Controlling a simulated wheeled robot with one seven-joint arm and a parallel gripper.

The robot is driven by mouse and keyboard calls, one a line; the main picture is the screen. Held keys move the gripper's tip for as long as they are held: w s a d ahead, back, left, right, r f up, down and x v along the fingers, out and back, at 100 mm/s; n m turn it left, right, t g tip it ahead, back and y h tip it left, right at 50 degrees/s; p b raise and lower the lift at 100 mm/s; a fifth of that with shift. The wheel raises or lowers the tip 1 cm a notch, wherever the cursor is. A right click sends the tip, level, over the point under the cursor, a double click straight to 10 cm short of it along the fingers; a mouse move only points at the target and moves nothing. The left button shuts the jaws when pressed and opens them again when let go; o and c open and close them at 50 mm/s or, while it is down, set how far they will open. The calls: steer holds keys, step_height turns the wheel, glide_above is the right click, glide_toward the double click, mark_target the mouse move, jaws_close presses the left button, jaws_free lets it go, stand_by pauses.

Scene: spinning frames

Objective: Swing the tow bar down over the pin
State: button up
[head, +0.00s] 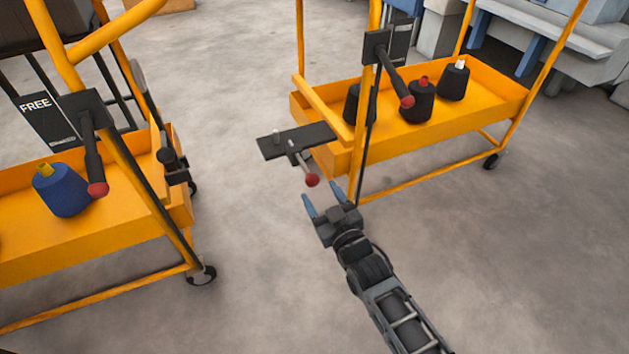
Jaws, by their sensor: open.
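The tow bar (149,108) appears to be the dark bar standing raised and leaning at the right end of the left cart (182,208). A grey round end (138,76) is at its top and a black hinge block (173,166) is at its foot. The pin (277,137) is a short grey stub standing on a dark plate (312,134) that juts from the left end of the right cart (340,160). Nothing covers the pin. My gripper (322,199) is open and empty, just below a red-knobbed lever (312,180) beside the plate, seemingly apart from it.
Both carts are orange with upright posts and black, red-tipped handles (97,188) (406,101). The floor between the carts is clear. Grey benches (540,50) stand behind.

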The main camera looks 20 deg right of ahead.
mark_target(309, 176)
steer(key=w+b, duration=0.2)
steer(key=w, duration=0.5)
steer(key=shift+w, duration=0.25)
jaws_close()
stand_by(0.4)
